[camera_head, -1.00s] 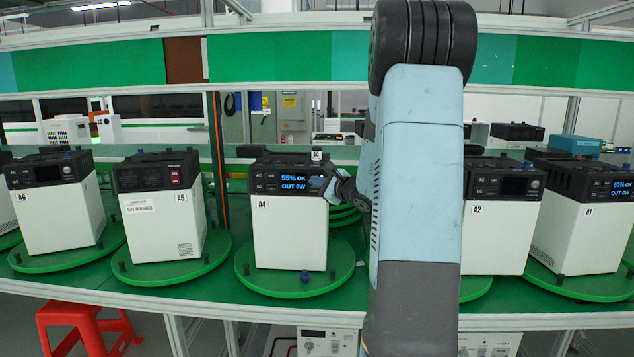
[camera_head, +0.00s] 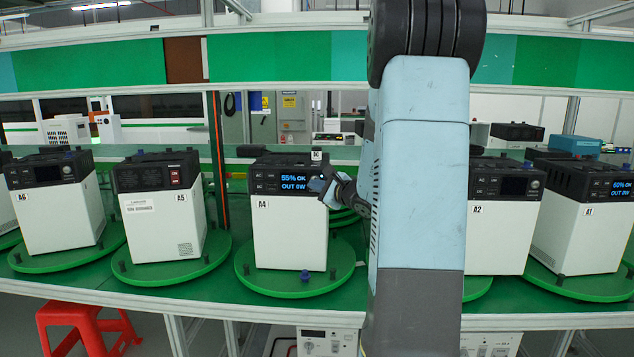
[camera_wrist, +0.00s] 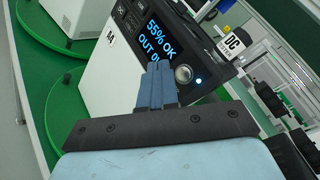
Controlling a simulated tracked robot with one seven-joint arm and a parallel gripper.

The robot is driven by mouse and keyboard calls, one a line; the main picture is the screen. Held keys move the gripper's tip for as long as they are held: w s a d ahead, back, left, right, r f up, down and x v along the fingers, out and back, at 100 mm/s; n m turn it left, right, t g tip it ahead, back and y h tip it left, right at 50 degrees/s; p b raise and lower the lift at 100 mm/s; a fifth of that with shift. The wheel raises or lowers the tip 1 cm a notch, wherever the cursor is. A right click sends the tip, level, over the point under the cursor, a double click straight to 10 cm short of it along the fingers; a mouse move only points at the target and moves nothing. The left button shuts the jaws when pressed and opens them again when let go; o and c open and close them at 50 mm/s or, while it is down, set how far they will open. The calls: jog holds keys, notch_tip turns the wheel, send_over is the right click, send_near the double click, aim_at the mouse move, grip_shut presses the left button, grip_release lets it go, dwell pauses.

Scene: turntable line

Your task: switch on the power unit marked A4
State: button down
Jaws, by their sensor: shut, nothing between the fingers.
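The power unit marked A4 (camera_head: 290,232) is a white box with a black top on a green turntable. Its lit screen (camera_head: 294,181) reads "55% OK" and "OUT 0W". In the wrist view the A4 unit (camera_wrist: 98,78) appears tilted, with its screen (camera_wrist: 158,40) lit, a round silver knob (camera_wrist: 184,73) and a small glowing light (camera_wrist: 198,81) beside it. My gripper (camera_head: 322,187) is at the right end of A4's front panel, shut and empty. In the wrist view its blue fingertips (camera_wrist: 158,72) overlap the panel near the screen and knob; whether they touch is unclear.
Units A6 (camera_head: 62,215), A5 (camera_head: 162,227), A2 (camera_head: 497,245) and A1 (camera_head: 580,235) stand along the green bench. A1's screen is lit too; A2's screen is dark. A DC tag (camera_head: 316,156) stands on A4's top. A red stool (camera_head: 85,318) is below.

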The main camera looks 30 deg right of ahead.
jog(key=shift+s+a, duration=0.8)
jog(key=shift+s, duration=0.35)
jog(key=shift+a, duration=0.1)
jog(key=s+a+r+n+g+y, duration=0.1)
jog(key=s+a+n+g+y, duration=0.2)
jog(key=a, duration=0.4)
jog(key=s+a+n+g, duration=0.3)
jog(key=s+a+n, duration=0.3)
jog(key=a, duration=0.2)
jog(key=s+a+r+n+g+y, duration=0.1)
jog(key=s+a+n+g+y, duration=0.2)
jog(key=a, duration=0.4)
jog(key=s+a+f+n+g+h, duration=0.1)
jog(key=s+a+n+g+h, duration=0.25)
jog(key=s+n, duration=0.6)
jog(key=s+d+n+h, duration=0.1)
jog(key=s+d+h, duration=0.1)
jog(key=s, duration=0.3)
jog(key=s+d+n+t+h, duration=0.1)
jog(key=s+d+h, duration=0.2)
jog(key=s+h, duration=0.1)
jog(key=shift+s+d+r, duration=0.35)
jog(key=shift+s, duration=0.25)
